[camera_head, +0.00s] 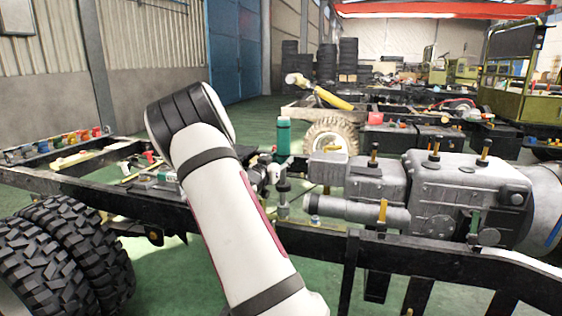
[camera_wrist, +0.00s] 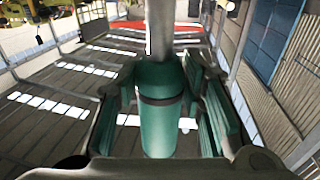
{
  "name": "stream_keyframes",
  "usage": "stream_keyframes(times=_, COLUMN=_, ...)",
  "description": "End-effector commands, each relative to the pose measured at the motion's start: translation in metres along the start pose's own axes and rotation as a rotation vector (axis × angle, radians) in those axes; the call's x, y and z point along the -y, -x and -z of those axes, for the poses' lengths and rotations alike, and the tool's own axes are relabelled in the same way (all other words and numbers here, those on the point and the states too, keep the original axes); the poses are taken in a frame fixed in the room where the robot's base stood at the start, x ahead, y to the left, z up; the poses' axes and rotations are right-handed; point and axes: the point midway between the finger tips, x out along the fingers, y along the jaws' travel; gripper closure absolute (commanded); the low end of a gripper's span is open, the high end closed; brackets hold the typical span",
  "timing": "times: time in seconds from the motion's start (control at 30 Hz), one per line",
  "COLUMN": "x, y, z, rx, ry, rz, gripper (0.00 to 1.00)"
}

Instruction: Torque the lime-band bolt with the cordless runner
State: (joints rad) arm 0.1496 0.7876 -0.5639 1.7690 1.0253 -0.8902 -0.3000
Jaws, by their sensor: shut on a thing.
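The cordless runner (camera_head: 283,136) has a teal cylindrical body with a dark band and stands about upright in the head view, left of the grey gearbox housing (camera_head: 440,190). It also fills the middle of the wrist view (camera_wrist: 162,125), with a grey shaft beyond it. My gripper (camera_wrist: 165,95) is shut on the runner, with teal-padded fingers on both sides. In the head view my gripper (camera_head: 272,172) is partly hidden behind my arm. Several upright bolts with coloured bands stand on the housing; one near its front (camera_head: 474,222) looks greenish, but I cannot tell which is the lime-band bolt.
A black chassis rail (camera_head: 420,258) runs along the front of the housing. Large tyres (camera_head: 65,255) stand at lower left. A row of coloured items (camera_head: 60,140) lines the far-left rail. More chassis (camera_head: 400,130) stand behind. There is open air above the housing.

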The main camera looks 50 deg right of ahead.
Motion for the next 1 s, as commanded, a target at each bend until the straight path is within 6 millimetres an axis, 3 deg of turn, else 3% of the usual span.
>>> stream_keyframes(times=1.0, x=0.000, y=0.000, z=-0.007, rx=-0.006, ry=-0.002, rz=-0.001, gripper=1.00)
